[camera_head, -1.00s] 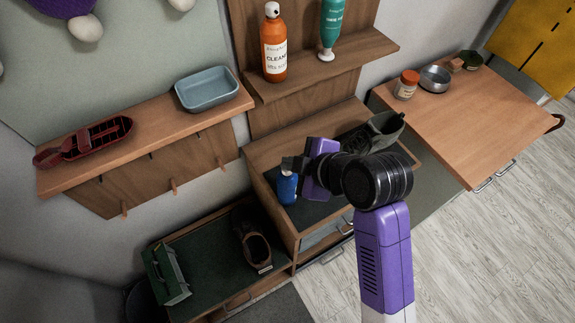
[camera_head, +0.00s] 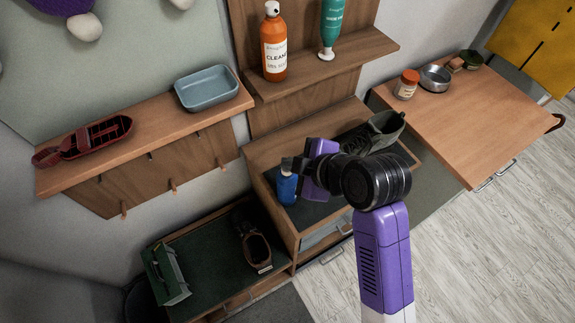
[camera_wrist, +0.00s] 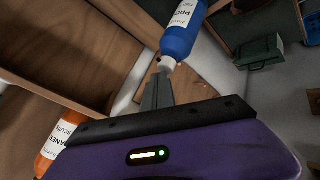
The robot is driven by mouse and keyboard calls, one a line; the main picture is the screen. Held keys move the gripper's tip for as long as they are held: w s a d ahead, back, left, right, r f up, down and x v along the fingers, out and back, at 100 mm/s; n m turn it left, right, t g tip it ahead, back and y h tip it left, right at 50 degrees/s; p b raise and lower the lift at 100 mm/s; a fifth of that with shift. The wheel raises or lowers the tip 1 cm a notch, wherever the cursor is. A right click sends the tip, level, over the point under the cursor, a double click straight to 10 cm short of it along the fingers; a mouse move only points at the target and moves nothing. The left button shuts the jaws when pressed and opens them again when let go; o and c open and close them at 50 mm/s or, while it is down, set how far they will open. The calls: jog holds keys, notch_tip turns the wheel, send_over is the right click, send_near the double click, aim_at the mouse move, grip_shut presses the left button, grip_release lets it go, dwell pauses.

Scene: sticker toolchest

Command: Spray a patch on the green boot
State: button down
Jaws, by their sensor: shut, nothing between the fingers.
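The dark green boot (camera_head: 384,131) stands on the workbench top, partly hidden behind my arm in the head view. A blue bottle (camera_head: 287,188) with a white top stands upright on the dark mat at the bench's left. It also shows in the wrist view (camera_wrist: 183,30), with a white label partly readable as "PRO". My gripper (camera_head: 291,165) is at the bottle's top, its fingers shut with nothing between them. In the wrist view the shut fingers (camera_wrist: 157,88) point at the white top and are very close to it; I cannot tell whether they touch.
An orange cleaner bottle (camera_head: 274,45) and a teal bottle (camera_head: 331,25) stand on the shelf above. A brown shoe (camera_head: 254,246) and a green toolbox (camera_head: 167,273) sit on the lower left surface. A jar (camera_head: 406,84) and metal bowl (camera_head: 435,78) stand on the right table.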

jog(key=shift+f, duration=0.35)
jog(key=shift+r, duration=0.15)
jog(key=shift+r+p, duration=0.25)
jog(key=shift+p, duration=0.25)
notch_tip(320, 180, up, 4)
jog(key=p, duration=0.4)
jog(key=shift+r, duration=0.25)
jog(key=shift+r+p, duration=0.55)
jog(key=shift+r, duration=0.3)
dwell(1.6)
